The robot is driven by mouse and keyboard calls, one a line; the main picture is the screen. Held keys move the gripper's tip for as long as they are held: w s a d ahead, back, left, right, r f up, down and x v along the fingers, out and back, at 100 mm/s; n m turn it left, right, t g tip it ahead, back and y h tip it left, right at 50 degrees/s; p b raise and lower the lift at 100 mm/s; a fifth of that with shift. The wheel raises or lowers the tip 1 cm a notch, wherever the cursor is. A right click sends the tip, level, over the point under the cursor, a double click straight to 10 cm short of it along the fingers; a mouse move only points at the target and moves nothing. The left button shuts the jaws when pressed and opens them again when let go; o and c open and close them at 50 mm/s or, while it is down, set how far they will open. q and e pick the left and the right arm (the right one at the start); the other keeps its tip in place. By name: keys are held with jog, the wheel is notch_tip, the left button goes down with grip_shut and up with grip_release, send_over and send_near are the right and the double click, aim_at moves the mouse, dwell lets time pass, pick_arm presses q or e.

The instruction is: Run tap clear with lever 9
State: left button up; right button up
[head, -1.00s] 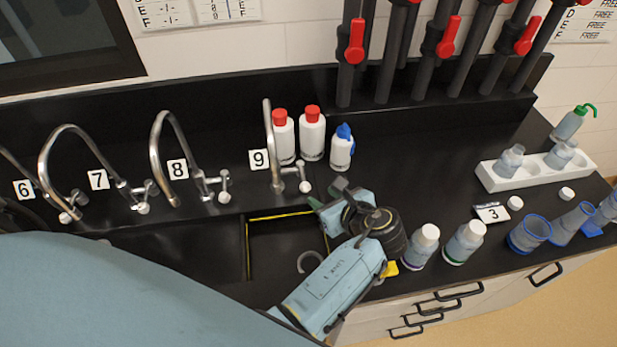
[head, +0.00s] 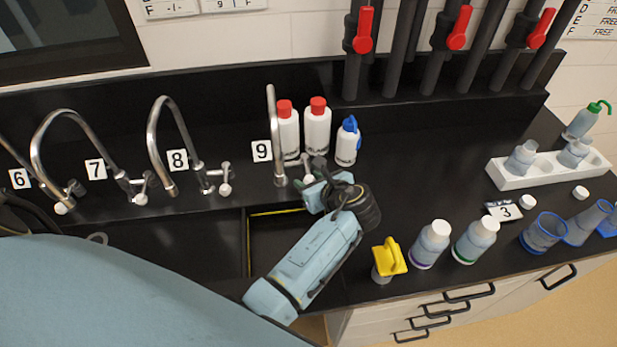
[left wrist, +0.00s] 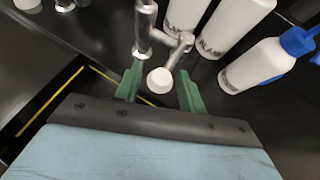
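Tap 9 (head: 272,125) is a curved metal tap at the back of the black counter, right of its number 9 label (head: 262,151). Its lever (head: 308,170) ends in a round white knob (left wrist: 159,80). My left gripper (head: 315,172) reaches in from the front over the basin and is at the lever. In the left wrist view, its green fingers (left wrist: 157,88) are apart, with the white knob in the gap between them. I cannot tell whether either finger touches it. The gripper partly hides the lever in the head view. My right gripper is not in view.
Two white bottles with red caps (head: 317,128) and a blue-capped bottle (head: 348,141) stand close right of tap 9. Tap 8 (head: 160,145) is to the left. A yellow-topped item (head: 391,258) and two white-capped bottles (head: 431,244) stand right of my left forearm.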

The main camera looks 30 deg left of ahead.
pick_arm(q)
jog(key=shift+w+d+f+b, duration=0.1)
jog(key=shift+w+d+b, duration=0.45)
jog(key=shift+w, duration=0.4)
jog(key=shift+w+d+r+b, duration=0.1)
jog(key=shift+w+d+b, duration=0.4)
jog(key=shift+w, duration=0.45)
jog(key=shift+w+d+f+b, duration=0.1)
jog(key=shift+w+d+b, duration=0.45)
jog(key=shift+w, duration=0.4)
dwell(1.5)
